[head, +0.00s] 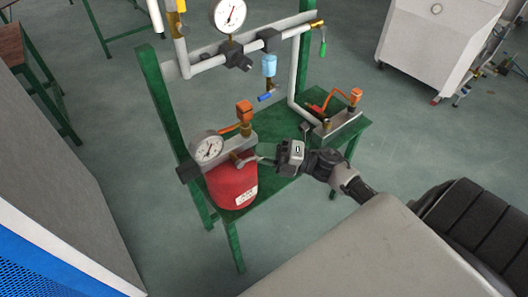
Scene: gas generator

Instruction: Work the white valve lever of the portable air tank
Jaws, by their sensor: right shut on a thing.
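The portable air tank (228,190) is a red cylinder with a white label, standing on the green stand's lower shelf. A grey block with a round dial gauge (207,148) sits on top of it. The white valve lever (259,159) shows as a small pale piece at the right of the tank's valve; its outer end is hidden by my gripper. My right gripper (277,158) comes in from the right, just right of the tank top, shut on the lever's end. The fingertips are small and partly hidden. My left gripper is out of view.
The green stand (161,105) carries pipes and an upper gauge (229,15). An orange-handled valve on a metal block (337,125) sits right of the tank, behind my right arm. A white cabinet (432,45) stands at the back right. Open floor lies between.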

